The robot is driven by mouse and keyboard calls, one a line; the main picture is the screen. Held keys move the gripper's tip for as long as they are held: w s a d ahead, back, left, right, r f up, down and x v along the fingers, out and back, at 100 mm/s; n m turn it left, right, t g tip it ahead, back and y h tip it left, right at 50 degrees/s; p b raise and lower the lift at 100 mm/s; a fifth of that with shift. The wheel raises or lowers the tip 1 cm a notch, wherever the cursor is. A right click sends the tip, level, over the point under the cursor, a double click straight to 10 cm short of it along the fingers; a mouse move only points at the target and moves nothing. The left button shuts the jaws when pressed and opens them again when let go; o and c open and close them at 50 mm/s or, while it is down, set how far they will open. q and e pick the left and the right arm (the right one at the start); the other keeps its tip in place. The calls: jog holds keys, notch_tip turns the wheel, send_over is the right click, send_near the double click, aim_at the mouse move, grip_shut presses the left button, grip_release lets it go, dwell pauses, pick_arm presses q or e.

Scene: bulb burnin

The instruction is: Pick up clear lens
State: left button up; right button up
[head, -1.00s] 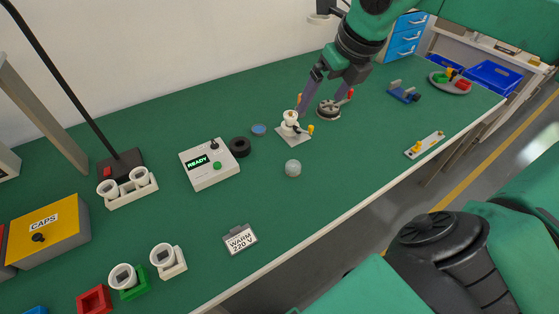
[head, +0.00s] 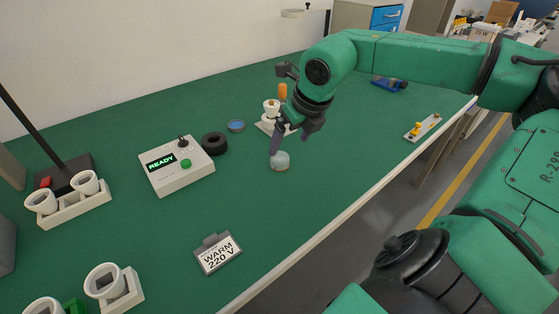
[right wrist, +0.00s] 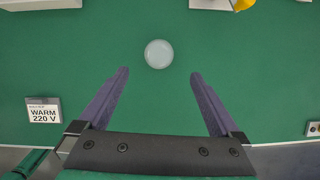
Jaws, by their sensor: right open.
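The clear lens (head: 280,164) is a small round translucent dome on the green table. In the right wrist view the lens (right wrist: 159,54) shows as a pale disc just ahead of and between the fingertips. My right gripper (head: 290,143) is open and empty, its fingers pointing down near the lens. In the right wrist view my right gripper (right wrist: 160,74) has its two fingers spread wide, with a gap to the lens. One finger partly overlaps the lens in the head view. My left gripper is not in view.
A white socket stand (head: 268,124) is behind my gripper, partly hidden. A black ring (head: 214,143), a blue-topped disc (head: 236,126) and a control box reading READY (head: 177,172) lie to the left. A WARM 220 V sign (head: 218,253) is nearer. Table around the lens is clear.

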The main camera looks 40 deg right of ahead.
jog(key=x, duration=0.3)
jog(key=shift+w, duration=0.1)
jog(key=x, duration=0.5)
jog(key=shift+w+f, duration=0.15)
jog(key=shift+w, duration=0.1)
jog(key=c, duration=1.4)
notch_tip(320, 180, up, 19)
jog(key=p, duration=0.1)
notch_tip(320, 180, up, 6)
jog(key=p, duration=0.5)
send_over(281, 157)
jog(key=shift+f, duration=0.15)
